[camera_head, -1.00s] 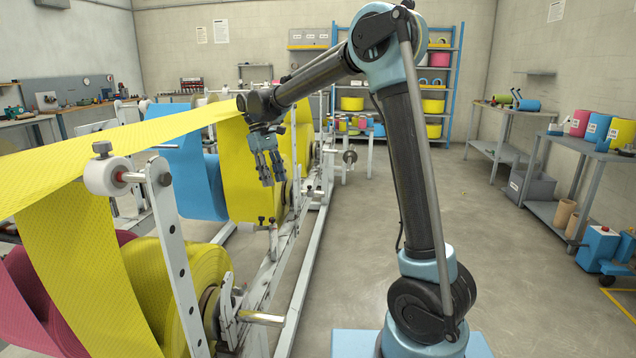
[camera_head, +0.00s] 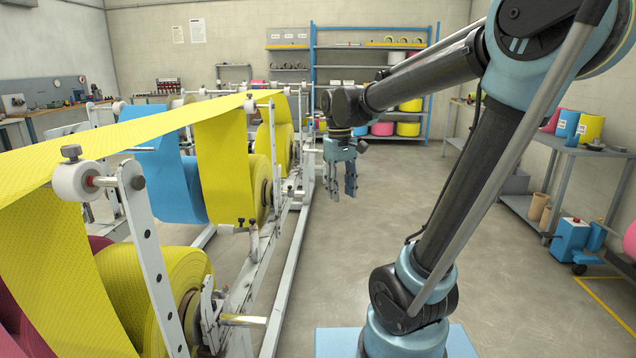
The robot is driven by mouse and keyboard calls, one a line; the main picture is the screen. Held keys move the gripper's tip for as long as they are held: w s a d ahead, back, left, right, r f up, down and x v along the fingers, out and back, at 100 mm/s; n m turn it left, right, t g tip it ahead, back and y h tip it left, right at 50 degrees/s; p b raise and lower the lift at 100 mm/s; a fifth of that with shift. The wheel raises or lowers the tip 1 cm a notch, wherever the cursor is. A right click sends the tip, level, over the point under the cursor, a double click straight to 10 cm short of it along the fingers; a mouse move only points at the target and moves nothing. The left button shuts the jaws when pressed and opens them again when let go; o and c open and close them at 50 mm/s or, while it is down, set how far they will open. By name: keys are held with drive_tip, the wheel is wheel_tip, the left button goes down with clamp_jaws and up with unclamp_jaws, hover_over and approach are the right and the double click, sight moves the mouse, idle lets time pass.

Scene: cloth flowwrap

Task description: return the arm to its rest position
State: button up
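My gripper (camera_head: 342,190) hangs from my raised arm, fingers pointing down, in the middle of the head camera view. Its fingers are apart with a gap between them, and nothing shows in them. It is in free air to the right of the machine frame (camera_head: 281,250). A yellow web (camera_head: 150,128) runs over rollers along the left, with a yellow roll (camera_head: 160,290) at the front. A blue web (camera_head: 160,165) hangs behind it, and another yellow web (camera_head: 225,160) hangs further back. My gripper is apart from all of them.
Open grey floor (camera_head: 390,235) lies around and below my gripper. A blue shelf rack (camera_head: 313,80) stands at the back. A bench with blue and yellow rolls (camera_head: 590,128) stands at the right. A blue cart (camera_head: 572,243) stands below it.

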drive_tip(key=s+d+f+m+t, duration=0.2)
drive_tip(key=s+d+f+m, duration=0.3)
drive_tip(key=s+d+f, duration=0.7)
drive_tip(key=s+f, duration=0.2)
drive_tip(key=s, duration=0.1)
drive_tip(key=shift+f+t+y, duration=0.3)
drive_tip(key=shift+w+f, duration=0.2)
drive_tip(key=shift+w, duration=0.2)
